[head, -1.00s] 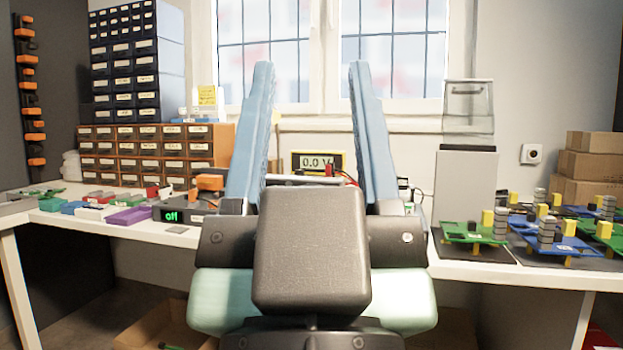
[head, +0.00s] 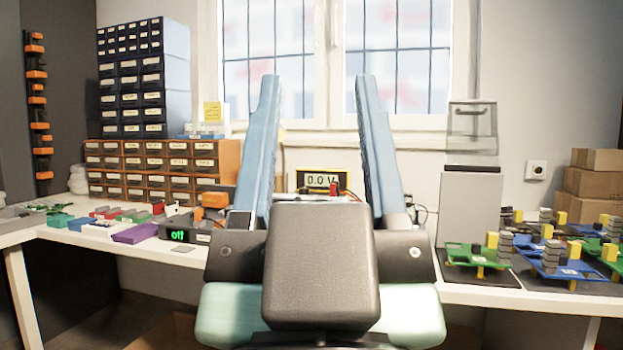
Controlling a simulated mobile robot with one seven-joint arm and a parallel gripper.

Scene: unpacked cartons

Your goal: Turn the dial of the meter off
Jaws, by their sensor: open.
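The meter (head: 319,179) stands at the back of the white bench, between my gripper's fingers in the picture. Its yellow-framed display reads 0.0 V, and red plugs show at its right side. Its lower part, where I see no dial, is hidden behind my gripper's black body. My gripper (head: 312,80) is open and empty, with its two blue fingers pointing up and forward, one on each side of the meter in view. No contact with the meter shows.
A small device (head: 186,230) with a green "off" display stands on the bench at left. Drawer cabinets (head: 160,167) are behind it. A grey-white stand (head: 469,215) and circuit boards on dark mats (head: 482,278) are at right. Cardboard boxes (head: 590,185) stand at far right.

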